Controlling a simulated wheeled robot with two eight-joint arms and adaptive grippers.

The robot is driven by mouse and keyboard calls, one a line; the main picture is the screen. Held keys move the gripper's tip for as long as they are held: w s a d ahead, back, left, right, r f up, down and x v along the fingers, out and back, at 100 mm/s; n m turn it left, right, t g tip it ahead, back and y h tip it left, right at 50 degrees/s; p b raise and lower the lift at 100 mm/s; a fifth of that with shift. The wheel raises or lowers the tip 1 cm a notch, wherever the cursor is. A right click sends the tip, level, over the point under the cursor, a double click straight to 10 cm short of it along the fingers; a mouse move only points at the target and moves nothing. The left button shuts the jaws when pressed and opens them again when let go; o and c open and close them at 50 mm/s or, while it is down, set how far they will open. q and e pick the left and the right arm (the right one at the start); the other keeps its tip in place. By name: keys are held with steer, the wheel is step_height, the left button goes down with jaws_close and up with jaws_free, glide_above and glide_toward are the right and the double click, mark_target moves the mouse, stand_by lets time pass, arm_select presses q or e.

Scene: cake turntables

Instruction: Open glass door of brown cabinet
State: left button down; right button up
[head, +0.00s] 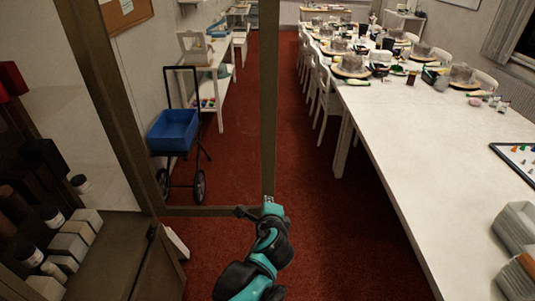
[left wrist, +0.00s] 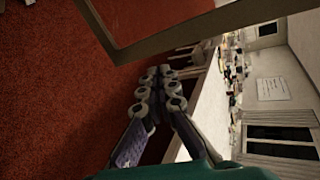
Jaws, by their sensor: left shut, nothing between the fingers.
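The brown cabinet (head: 100,255) stands at the left in the head view, with dark and white items on its shelves. Its glass door stands swung out from it; the brown door frame (head: 269,100) has a tall upright edge and a bottom rail, and the floor shows through the glass. My left gripper (head: 268,200) is at the lower end of that upright; I cannot tell whether it touches. In the left wrist view the gripper (left wrist: 160,82) is shut and empty, below a brown frame bar (left wrist: 190,32). My right gripper is not in view.
A long white table (head: 430,150) with cakes on turntables and white chairs (head: 327,95) fills the right side. A blue cart (head: 175,132) stands beyond the glass. Red carpet (head: 310,235) lies clear between the door and table.

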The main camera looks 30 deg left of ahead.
arm_select(q)
steer(key=w+a+m+t+y, duration=0.1)
steer(key=w+a+m, duration=0.1)
steer(key=w+m, duration=0.15)
steer(key=m+t+y+b, duration=0.2)
steer(key=m+t+b, duration=0.2)
steer(key=m, duration=0.8)
glide_toward(273, 147)
steer(key=x, duration=0.6)
steer(key=shift+w+a, duration=0.25)
steer(key=shift+w, duration=0.1)
steer(key=w+a+n+g+y, duration=0.4)
steer(key=w+a, duration=0.7)
steer(key=w, duration=0.3)
steer(key=shift+w+g+p, duration=0.2)
steer(key=shift+g+p, duration=0.1)
steer(key=shift+p, duration=0.15)
steer(key=shift+d+f, duration=0.1)
steer(key=shift+d, duration=0.1)
